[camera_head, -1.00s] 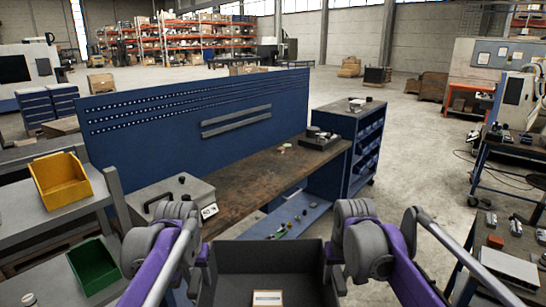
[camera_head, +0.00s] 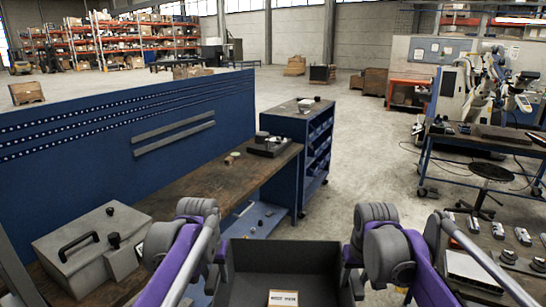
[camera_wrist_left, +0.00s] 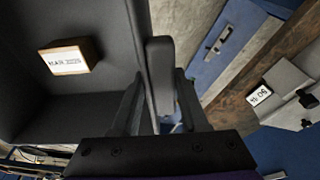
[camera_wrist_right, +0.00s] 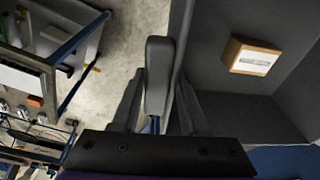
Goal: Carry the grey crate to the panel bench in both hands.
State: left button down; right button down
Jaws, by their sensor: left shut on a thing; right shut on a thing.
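The grey crate (camera_head: 322,257) is at the bottom middle of the head view, held in front of me between both grippers. A small wooden block with a white label (camera_head: 283,298) lies on its floor. My left gripper (camera_head: 222,256) is shut on the crate's left wall, and the left wrist view shows the fingers at the wall (camera_wrist_left: 145,40). My right gripper (camera_head: 350,262) is shut on the right wall (camera_wrist_right: 181,45). The panel bench, with a worn wooden top (camera_head: 190,189) and an upright blue panel (camera_head: 90,150), stands ahead and to the left of the crate.
A grey case with a black handle (camera_head: 95,245) occupies the bench's near end. A dark device (camera_head: 268,145) and small parts sit at its far end. A blue drawer cabinet (camera_head: 300,150) adjoins it. Carts and a stool (camera_head: 490,175) stand right; the floor between is open.

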aim_at(217, 186)
jog(key=i+l+z, duration=0.15)
jog(key=i, duration=1.3)
jog(key=i+j+z, duration=0.1)
jog(key=i, duration=0.25)
jog(key=i+j+z, duration=0.1)
jog(key=i, duration=0.25)
jog(key=i+l, duration=0.1)
jog(key=i, duration=0.55)
jog(key=i+l+u, duration=0.1)
jog(key=u, duration=0.2)
jog(key=i+l+u, duration=0.25)
jog(key=l+u, duration=0.2)
jog(key=u, duration=0.25)
jog(key=i+l+u, duration=0.1)
jog(key=l+u, duration=0.15)
jog(key=u, duration=0.25)
jog(key=l+u, duration=0.25)
jog(key=u, duration=0.2)
jog(key=k+l+u, duration=0.1)
jog(key=u, duration=0.35)
jog(key=l, duration=0.1)
